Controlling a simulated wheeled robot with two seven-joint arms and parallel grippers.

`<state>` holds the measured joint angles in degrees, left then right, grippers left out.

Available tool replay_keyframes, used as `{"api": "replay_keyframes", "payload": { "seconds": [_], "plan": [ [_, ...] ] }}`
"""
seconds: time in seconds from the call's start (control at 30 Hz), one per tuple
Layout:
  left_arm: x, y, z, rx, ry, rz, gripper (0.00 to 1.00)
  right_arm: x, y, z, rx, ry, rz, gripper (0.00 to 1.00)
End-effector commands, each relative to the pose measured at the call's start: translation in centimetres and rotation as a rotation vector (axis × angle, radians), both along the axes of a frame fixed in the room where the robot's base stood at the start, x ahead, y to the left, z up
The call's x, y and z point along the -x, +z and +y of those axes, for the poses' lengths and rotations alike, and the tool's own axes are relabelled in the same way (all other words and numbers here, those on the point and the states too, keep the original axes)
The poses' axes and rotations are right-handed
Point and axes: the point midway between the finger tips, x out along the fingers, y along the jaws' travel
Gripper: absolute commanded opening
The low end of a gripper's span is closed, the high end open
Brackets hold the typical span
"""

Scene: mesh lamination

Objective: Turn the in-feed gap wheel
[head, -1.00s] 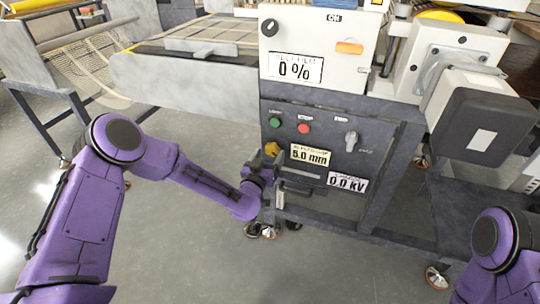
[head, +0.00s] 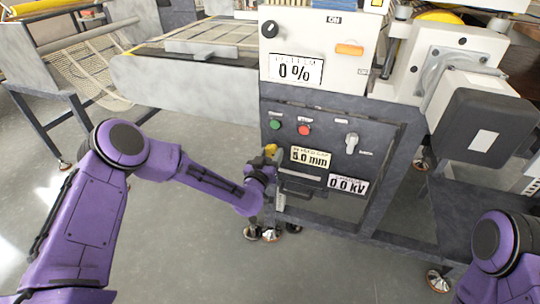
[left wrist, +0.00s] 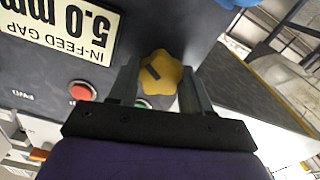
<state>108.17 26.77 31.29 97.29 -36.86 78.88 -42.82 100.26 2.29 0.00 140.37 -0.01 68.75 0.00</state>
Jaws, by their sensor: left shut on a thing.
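The in-feed gap wheel is a yellow lobed knob (left wrist: 161,72) with a dark mark on its face, low on the dark grey panel. In the head view the wheel (head: 271,149) shows just above my left gripper (head: 270,160), which partly hides it. In the left wrist view my left gripper (left wrist: 158,88) has one finger on each side of the wheel and is shut on it. The in-feed gap display (head: 311,158) beside it reads 5.0 mm. My right gripper is out of view; only part of my right arm shows at lower right.
A 0.0 kV display (head: 347,184) sits lower right, and a 0 % display (head: 296,69) above. Open floor lies left of the machine frame.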

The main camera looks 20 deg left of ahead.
Motion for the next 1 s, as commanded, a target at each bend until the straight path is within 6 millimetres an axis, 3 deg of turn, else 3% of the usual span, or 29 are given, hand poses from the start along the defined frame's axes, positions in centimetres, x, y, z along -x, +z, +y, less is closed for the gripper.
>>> {"api": "replay_keyframes", "payload": {
  "seconds": [0.27, 1.0],
  "plan": [
    [0.0, -0.1, 0.0, 0.183, 0.001, 0.005, 0.18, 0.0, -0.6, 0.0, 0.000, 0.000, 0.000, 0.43],
    [0.0, -0.1, 0.0, 0.886, 0.002, 0.029, 0.18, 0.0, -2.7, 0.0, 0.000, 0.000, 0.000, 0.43]
  ]
}}
